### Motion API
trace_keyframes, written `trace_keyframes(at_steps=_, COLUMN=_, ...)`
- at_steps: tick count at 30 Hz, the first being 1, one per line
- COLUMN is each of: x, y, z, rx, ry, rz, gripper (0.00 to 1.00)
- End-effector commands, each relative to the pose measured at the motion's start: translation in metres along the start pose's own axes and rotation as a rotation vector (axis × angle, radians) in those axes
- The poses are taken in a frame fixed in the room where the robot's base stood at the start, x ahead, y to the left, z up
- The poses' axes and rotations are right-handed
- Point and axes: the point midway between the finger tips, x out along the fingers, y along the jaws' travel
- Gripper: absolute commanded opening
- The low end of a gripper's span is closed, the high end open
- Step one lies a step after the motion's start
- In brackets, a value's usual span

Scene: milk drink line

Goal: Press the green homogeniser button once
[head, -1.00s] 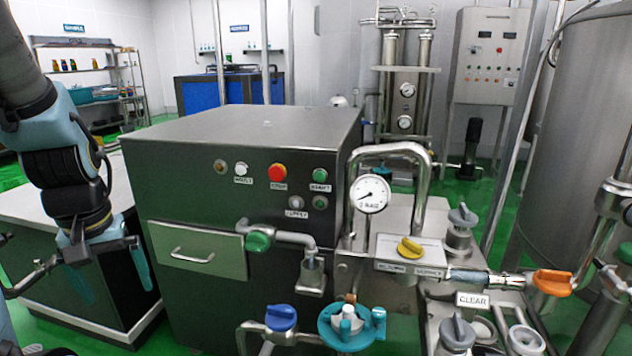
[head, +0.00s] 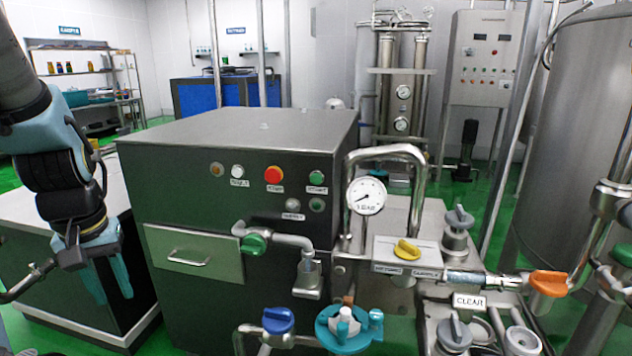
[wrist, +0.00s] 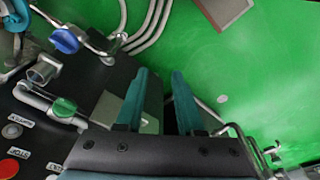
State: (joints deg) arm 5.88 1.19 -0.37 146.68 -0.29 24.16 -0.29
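The green homogeniser button (head: 316,177), labelled START, is on the dark front panel of the homogeniser cabinet (head: 205,215), right of a red button (head: 273,175) labelled STOP. It looks unobstructed in the head view. My gripper (head: 107,295) hangs at the left of the cabinet, fingers pointing down, well away from the button and touching nothing visible. In the wrist view my gripper (wrist: 162,72) shows two teal fingers with a clear gap and nothing between them. The red button (wrist: 9,167) is at that view's lower left; I cannot make out the green button there.
A white RESET button (head: 237,171) and a dark green lamp or button (head: 316,205) are nearby. A green-handled valve (head: 254,244) and its pipe stick out below the panel. A gauge (head: 367,196) and bent pipe stand right of it. The cabinet's left front is clear.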

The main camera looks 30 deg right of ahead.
Motion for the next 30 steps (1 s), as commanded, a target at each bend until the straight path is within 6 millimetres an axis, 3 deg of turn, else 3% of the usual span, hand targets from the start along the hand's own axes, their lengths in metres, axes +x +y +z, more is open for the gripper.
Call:
trace_keyframes(at_steps=2, x=0.0, y=0.0, z=0.0, rx=0.0, ry=0.0, rz=0.0, gripper=0.27)
trace_keyframes(at_steps=9, x=0.0, y=0.0, z=0.0, rx=0.0, ry=0.0, rz=0.0, gripper=0.0)
trace_keyframes(at_steps=30, x=0.0, y=0.0, z=0.0, rx=0.0, ry=0.0, rz=0.0, gripper=0.0)
